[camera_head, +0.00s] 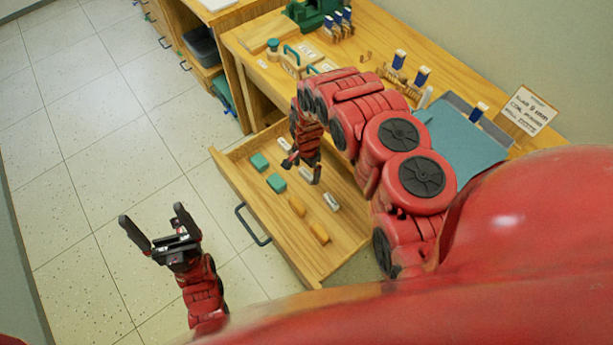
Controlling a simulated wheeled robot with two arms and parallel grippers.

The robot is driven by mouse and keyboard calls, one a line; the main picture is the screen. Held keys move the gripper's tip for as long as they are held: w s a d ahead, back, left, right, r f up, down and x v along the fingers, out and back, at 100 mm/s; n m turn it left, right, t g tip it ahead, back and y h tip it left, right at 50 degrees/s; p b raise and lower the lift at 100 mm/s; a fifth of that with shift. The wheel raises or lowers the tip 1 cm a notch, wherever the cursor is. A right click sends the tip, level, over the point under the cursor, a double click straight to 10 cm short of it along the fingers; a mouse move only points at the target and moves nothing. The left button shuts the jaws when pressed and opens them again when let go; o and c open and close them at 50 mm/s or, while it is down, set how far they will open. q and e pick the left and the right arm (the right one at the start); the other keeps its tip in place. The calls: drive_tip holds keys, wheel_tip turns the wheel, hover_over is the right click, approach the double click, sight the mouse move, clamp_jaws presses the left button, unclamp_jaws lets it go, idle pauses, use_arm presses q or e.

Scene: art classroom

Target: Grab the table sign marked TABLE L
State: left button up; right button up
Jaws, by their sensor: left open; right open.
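I cannot make out any sign reading TABLE L in the head view. A white card sign (527,110) stands tilted at the right end of the wooden table (448,72); its writing looks like "SLAB 9 mm" with more lines below, not TABLE L. My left gripper (150,230) is open and empty over the tiled floor, left of the drawer. My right gripper (303,171) is open over the pulled-out drawer, pointing down, with no object visible between its fingers.
The open drawer (228,168) holds teal blocks (277,183), orange blocks (297,206) and pale blocks (331,202). A blue-grey mat (455,140), blue-topped tools (399,58) and a green machine (311,12) are on the table. The floor (105,160) at left is clear.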

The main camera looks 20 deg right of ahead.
drive_tip(key=shift+f, duration=1.2)
drive_tip(key=shift+c, duration=0.3)
drive_tip(key=c, duration=1.2)
